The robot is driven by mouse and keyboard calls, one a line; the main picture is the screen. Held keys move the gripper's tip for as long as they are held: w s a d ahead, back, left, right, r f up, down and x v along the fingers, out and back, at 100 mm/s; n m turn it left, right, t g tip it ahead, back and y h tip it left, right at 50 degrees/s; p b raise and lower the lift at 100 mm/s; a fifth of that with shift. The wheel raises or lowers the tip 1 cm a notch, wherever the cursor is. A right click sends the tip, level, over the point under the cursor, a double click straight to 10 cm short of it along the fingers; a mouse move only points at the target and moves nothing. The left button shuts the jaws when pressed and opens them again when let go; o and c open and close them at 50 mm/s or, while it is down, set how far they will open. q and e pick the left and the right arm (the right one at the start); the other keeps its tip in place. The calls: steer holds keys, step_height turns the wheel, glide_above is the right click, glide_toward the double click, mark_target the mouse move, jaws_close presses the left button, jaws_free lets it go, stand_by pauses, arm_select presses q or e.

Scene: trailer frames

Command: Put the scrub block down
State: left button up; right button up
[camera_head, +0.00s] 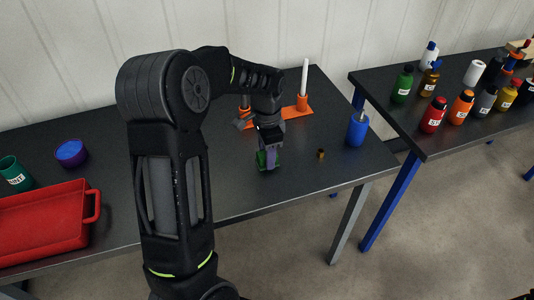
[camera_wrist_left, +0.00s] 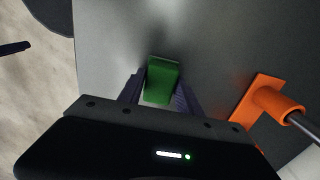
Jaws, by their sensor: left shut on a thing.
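The scrub block (camera_wrist_left: 163,75) is green with a pale underside or far part, and it sits between the two fingers of my left gripper (camera_wrist_left: 160,92) in the left wrist view. In the head view the left gripper (camera_head: 268,160) points down close to the dark table top (camera_head: 230,192), shut on the green block (camera_head: 262,160). I cannot tell whether the block touches the table. My right gripper is not in view.
An orange base (camera_head: 296,111) with a white rod stands behind the gripper. A blue bottle (camera_head: 357,130) and a small brass piece (camera_head: 321,154) are to its right. A red tray (camera_head: 45,225) and cups are at the left. A second table (camera_head: 425,140) holds several bottles.

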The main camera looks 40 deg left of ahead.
arm_select(q)
steer(key=shift+f, duration=0.15)
steer(key=o, duration=1.3)
step_height(320, 180, up, 12)
steer(key=shift+r+b, duration=0.2)
steer(key=shift+b, duration=0.15)
